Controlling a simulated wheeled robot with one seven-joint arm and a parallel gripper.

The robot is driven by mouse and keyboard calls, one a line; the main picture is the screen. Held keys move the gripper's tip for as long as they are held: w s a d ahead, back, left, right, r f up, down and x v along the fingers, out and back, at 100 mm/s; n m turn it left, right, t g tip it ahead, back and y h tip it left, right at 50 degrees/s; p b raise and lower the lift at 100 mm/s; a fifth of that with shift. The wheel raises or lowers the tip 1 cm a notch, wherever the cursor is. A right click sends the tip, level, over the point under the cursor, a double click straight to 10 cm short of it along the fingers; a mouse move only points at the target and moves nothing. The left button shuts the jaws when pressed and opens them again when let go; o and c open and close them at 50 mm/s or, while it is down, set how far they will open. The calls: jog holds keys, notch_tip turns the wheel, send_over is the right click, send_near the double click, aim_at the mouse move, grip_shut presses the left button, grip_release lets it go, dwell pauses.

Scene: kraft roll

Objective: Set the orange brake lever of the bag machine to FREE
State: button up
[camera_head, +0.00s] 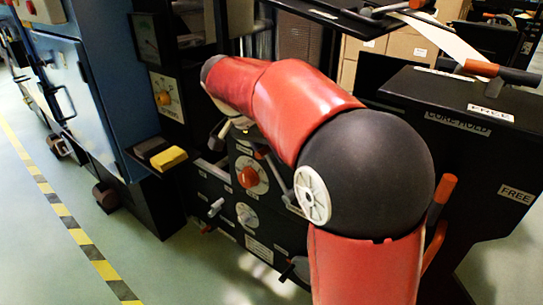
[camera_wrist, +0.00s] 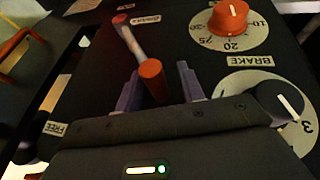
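In the wrist view, the brake lever (camera_wrist: 137,45) has a grey shaft and an orange end (camera_wrist: 153,80). The shaft runs from a red cap at the upper left, near a BRAKE label (camera_wrist: 145,20), down toward my gripper (camera_wrist: 158,76). My gripper is open, its two grey fingers on either side of the orange end, with a visible gap on the right; whether the left finger touches cannot be told. A FREE label (camera_wrist: 56,128) lies left of my gripper. In the head view, my arm covers much of the panel, and the lever and gripper cannot be made out clearly.
An orange dial knob (camera_wrist: 230,17) and a black knob (camera_wrist: 280,103) sit right of the lever. Other orange-ended handles (camera_head: 480,68) (camera_head: 447,188) stand at the machine's right side. A blue cabinet (camera_head: 75,85) stands left; the floor (camera_head: 40,250) there is clear.

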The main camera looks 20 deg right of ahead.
jog(key=shift+d+f, duration=0.25)
jog(key=shift+f, duration=0.2)
jog(key=shift+c, duration=0.5)
grip_shut()
jog(key=shift+s+d+r+t+y+b, duration=0.3)
jog(key=shift+s+d+r+b, duration=0.1)
jog(key=shift+s+b, duration=0.1)
jog(key=shift+s+d+r+t+y+b, duration=0.2)
jog(key=shift+s+d+r+t+b, duration=0.15)
jog(key=shift+s, duration=0.15)
